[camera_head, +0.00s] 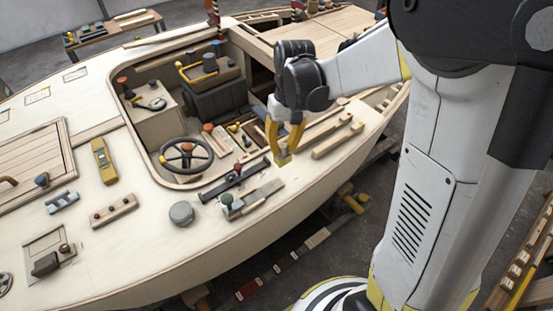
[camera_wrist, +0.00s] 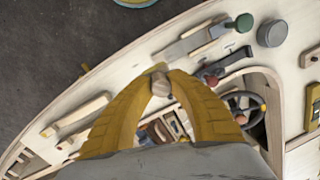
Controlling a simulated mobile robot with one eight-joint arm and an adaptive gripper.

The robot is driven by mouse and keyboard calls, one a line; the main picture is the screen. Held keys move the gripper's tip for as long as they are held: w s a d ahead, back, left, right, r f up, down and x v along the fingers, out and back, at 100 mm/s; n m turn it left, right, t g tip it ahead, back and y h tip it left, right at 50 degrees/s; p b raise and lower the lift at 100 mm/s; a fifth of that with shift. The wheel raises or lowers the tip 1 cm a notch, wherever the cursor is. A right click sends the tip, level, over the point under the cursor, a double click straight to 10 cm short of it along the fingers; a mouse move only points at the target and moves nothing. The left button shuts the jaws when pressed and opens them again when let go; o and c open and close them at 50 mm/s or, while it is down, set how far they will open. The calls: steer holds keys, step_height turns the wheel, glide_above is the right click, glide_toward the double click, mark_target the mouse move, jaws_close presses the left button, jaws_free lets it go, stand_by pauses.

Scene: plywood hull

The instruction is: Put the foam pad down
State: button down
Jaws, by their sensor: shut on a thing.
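My gripper (camera_head: 284,140) points down over the pale plywood deck, between the cockpit opening and the hull's near edge. Its yellow fingers are shut on a small tan block, which I take to be the foam pad (camera_head: 283,159). In the wrist view the pad (camera_wrist: 160,85) shows as a small beige piece between the tips of my gripper (camera_wrist: 161,76). Most of it is hidden by the fingers. I cannot tell whether the pad touches the deck.
A dark-handled tool (camera_head: 235,180) and a green-knobbed slide (camera_head: 253,199) lie left of my gripper. Wooden rails (camera_head: 338,140) lie to the right. The steering wheel (camera_head: 186,155) stands in the cockpit. The deck's near edge drops to the floor.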

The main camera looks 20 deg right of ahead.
steer(key=s+a+p, duration=0.3)
steer(key=s+a, duration=0.1)
steer(key=a, duration=0.8)
steer(key=s+a+p, duration=0.2)
steer(key=s+a, duration=0.3)
steer(key=a, duration=0.8)
steer(key=shift+a+f+b, duration=0.15)
steer(key=shift+f+b, duration=0.8)
steer(key=shift+f, duration=1.6)
steer(key=shift+a+f+b, duration=0.15)
steer(key=shift+f+b, duration=0.8)
steer(key=shift+f, duration=1.55)
steer(key=shift+s, duration=0.1)
steer(key=shift+f, duration=0.15)
steer(key=c, duration=1.3)
jaws_free()
steer(key=shift+c, duration=0.2)
